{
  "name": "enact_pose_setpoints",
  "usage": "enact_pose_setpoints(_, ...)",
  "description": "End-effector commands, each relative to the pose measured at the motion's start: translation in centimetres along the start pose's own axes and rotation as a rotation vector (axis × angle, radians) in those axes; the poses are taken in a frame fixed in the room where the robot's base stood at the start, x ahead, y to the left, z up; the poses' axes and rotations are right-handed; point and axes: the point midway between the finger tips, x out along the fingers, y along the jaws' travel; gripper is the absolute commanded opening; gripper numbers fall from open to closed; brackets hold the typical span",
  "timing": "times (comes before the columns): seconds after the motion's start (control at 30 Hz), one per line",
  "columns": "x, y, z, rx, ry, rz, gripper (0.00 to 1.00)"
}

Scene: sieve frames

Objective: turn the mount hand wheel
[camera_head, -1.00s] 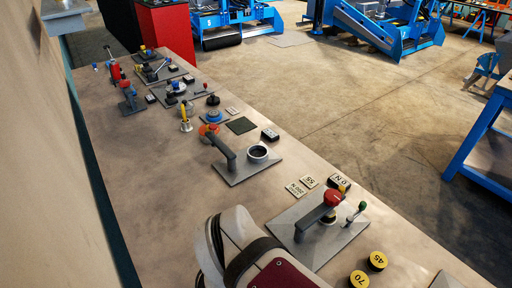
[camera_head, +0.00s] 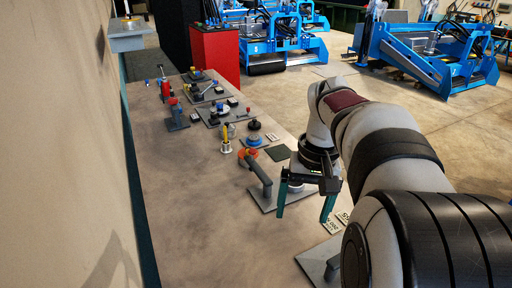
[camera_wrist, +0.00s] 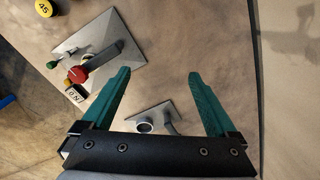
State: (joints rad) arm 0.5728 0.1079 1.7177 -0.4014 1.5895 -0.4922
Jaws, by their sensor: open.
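I cannot tell for sure which fitting is the mount hand wheel. A small orange round part (camera_head: 247,153) and a blue disc with a black top (camera_head: 254,139) stand mid-bench. Nearer is a grey plate (camera_head: 262,202) with an upright grey lever (camera_head: 259,172) and a round socket, which shows better in the wrist view (camera_wrist: 145,122). My gripper (camera_head: 302,216) is open and empty, its teal fingers above the bench by this plate.
The bench (camera_head: 190,220) is bare along its left side, beside a wall (camera_head: 80,130). Several small fittings, among them red upright ones (camera_head: 174,108), stand at the far end. My arm hides the near right bench.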

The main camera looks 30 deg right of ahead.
Motion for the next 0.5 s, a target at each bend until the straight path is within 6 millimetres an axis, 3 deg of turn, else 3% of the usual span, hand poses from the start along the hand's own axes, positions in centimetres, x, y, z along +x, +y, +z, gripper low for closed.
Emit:
enact_pose_setpoints(0.03, 0.0, 4.5, -3.6, 0.038, 0.002, 0.013, 0.94)
enact_pose_setpoints(0.1, 0.2, 10.7, -7.1, 0.06, 0.01, 0.035, 0.94)
enact_pose_setpoints(0.2, 0.9, 17.6, -9.2, 0.084, 0.014, 0.055, 0.94)
enact_pose_setpoints(0.3, 1.4, 20.8, -9.7, 0.092, 0.015, 0.065, 0.94)
enact_pose_setpoints(0.4, 2.4, 21.4, -9.7, 0.09, 0.014, 0.066, 0.94)
enact_pose_setpoints(0.5, 4.8, 21.4, -9.7, 0.09, 0.012, 0.065, 0.94)
